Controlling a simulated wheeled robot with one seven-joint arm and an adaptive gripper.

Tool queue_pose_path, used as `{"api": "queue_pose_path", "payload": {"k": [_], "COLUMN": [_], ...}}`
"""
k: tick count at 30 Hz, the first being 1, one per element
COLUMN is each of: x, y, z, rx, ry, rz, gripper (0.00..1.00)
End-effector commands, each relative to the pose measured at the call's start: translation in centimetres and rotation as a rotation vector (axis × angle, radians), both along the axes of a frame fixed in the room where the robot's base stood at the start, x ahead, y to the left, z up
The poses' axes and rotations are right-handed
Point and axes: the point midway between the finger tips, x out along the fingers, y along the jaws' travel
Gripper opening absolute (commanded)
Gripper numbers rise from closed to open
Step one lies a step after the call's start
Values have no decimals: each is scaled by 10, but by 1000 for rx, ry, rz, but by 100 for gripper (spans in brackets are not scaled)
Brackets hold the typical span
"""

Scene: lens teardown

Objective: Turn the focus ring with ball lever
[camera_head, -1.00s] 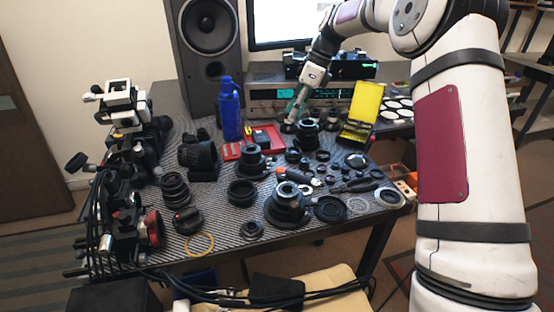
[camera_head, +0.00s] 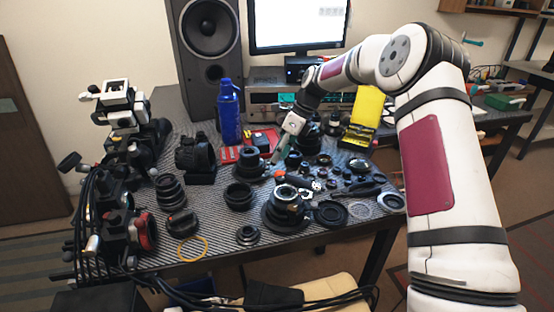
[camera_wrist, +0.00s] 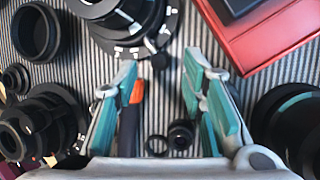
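A black lens (camera_head: 251,160) with a broad base ring stands near the middle of the table. In the wrist view the same lens (camera_wrist: 125,22) shows at the top, with a short lever ending in a dark ball (camera_wrist: 160,61). My gripper (camera_wrist: 160,72) is open, its teal-padded fingers pointing at that lens. The ball lies between the fingertips in the picture; I cannot tell the remaining height or any contact. In the head view my gripper (camera_head: 278,156) is beside the lens, on its right. The lever is too small to make out there.
A red case (camera_wrist: 275,35) lies close to the right finger. An orange-handled tool (camera_wrist: 131,115) and small rings lie below the gripper. Other lenses stand to the left (camera_wrist: 38,125) and right (camera_wrist: 290,125). A blue bottle (camera_head: 229,112) stands farther back.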

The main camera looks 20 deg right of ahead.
Motion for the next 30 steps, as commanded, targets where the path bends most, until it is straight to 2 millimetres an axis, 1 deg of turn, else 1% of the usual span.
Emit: {"api": "queue_pose_path", "payload": {"k": [1,6,15,16,17,18,21,27,30], "x": [0,1,1,1,1,1,1,1,-2], "y": [3,8,9,9,9,9,9,9,10], "z": [-7,-17,-18,-18,-18,-18,-18,-18,-17], "rx": [1,0,-1,-1,0,0,0,0,-1], "ry": [1,0,-1,-1,0,0,0,0,2], "rz": [1,-1,0,0,0,0,0,-2,-24], "gripper": [38,38,38,35,29,20,0,0,0]}}
